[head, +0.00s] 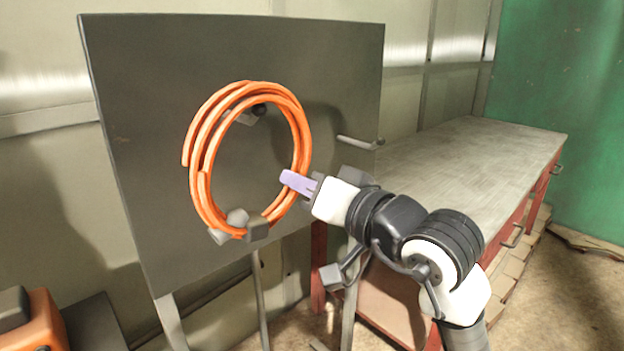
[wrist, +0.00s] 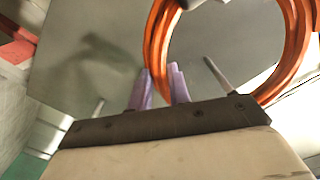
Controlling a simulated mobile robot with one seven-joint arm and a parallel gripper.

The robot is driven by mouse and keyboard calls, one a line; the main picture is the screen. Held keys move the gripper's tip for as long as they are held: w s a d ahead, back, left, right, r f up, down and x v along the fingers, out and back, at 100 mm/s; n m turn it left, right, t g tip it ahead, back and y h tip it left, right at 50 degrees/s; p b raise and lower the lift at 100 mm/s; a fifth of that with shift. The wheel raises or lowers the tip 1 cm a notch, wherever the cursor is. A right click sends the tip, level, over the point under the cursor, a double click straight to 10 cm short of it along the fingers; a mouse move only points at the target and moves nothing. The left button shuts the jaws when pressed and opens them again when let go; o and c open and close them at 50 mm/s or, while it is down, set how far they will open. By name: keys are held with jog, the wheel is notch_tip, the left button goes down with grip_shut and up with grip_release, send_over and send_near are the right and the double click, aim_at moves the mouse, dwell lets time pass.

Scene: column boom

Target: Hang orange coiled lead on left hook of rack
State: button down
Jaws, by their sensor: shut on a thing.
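The orange coiled lead (head: 302,130) is a ring of several loops, upright in front of the dark rack panel (head: 345,75). A left hook (head: 245,115) with a dark tip shows inside the ring, just below its top; whether the lead rests on it I cannot tell. A right hook (head: 360,142) sticks out bare. My gripper (head: 287,179), with purple fingers, is shut on the lead at its right side. In the wrist view the fingers (wrist: 160,78) meet the lead (wrist: 158,35) at its near left strand; the exact contact is partly hidden.
Grey blocks (head: 237,217) sit at the ring's lower edge. A workbench (head: 470,150) with red drawers stands right of the panel. An orange and black object (head: 35,320) is at the lower left. Open floor (head: 560,290) shows at the right.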

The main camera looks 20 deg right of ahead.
jog(key=w, duration=0.1)
jog(key=w+a+f, duration=0.1)
jog(key=w, duration=0.1)
jog(key=w+a, duration=0.1)
jog(key=w, duration=0.1)
jog(key=shift+w+f, duration=0.15)
jog(key=shift+f, duration=0.1)
dwell(0.5)
jog(key=shift+f+b, duration=0.1)
jog(key=shift+b, duration=0.2)
dwell(0.6)
jog(key=c, duration=1.2)
grip_release()
jog(key=shift+c, duration=0.2)
